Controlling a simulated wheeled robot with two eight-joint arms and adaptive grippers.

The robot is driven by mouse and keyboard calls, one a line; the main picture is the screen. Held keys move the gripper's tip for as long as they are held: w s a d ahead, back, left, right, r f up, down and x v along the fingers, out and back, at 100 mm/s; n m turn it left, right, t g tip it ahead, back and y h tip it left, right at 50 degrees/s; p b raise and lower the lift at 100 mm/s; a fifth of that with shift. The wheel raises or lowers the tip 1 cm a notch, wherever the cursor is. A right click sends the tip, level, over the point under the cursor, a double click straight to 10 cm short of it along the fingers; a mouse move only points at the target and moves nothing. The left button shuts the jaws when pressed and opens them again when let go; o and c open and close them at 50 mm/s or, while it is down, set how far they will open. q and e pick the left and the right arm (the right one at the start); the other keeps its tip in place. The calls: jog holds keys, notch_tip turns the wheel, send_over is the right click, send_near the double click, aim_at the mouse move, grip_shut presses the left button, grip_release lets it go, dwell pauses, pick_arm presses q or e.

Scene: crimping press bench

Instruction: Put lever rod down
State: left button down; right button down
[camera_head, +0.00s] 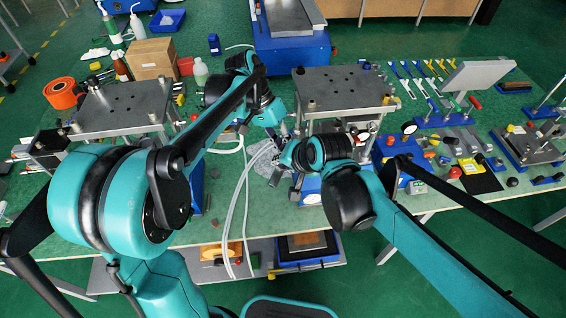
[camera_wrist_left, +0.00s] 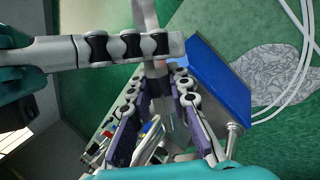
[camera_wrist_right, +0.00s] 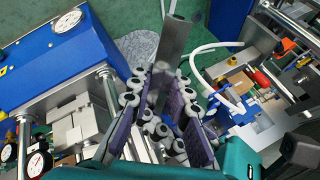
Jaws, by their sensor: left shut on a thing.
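The lever rod (camera_wrist_right: 177,40) is a flat grey bar. In the right wrist view it runs upward from between my right fingertips (camera_wrist_right: 165,82). In the left wrist view a pale grey length of the rod (camera_wrist_left: 149,18) extends beyond my left gripper (camera_wrist_left: 169,80), which is shut on it. A white finger with black rollers crosses in front of the rod there. In the head view my right gripper (camera_head: 286,158) is close to my left one, above the bench's front middle. The right fingers stand apart around the bar; their contact is hard to tell. The left gripper is largely hidden there.
A press (camera_head: 335,82) stands just right of the grippers, and another press (camera_head: 118,104) stands at left. Pale hoses (camera_head: 238,200) hang over the bench's front edge. Tools and small parts crowd the right side. A grey speckled patch (camera_head: 266,160) lies beneath the grippers.

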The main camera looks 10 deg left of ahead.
pick_arm(q)
jog(key=c, duration=1.3)
grip_release()
jog(key=shift+c, duration=0.2)
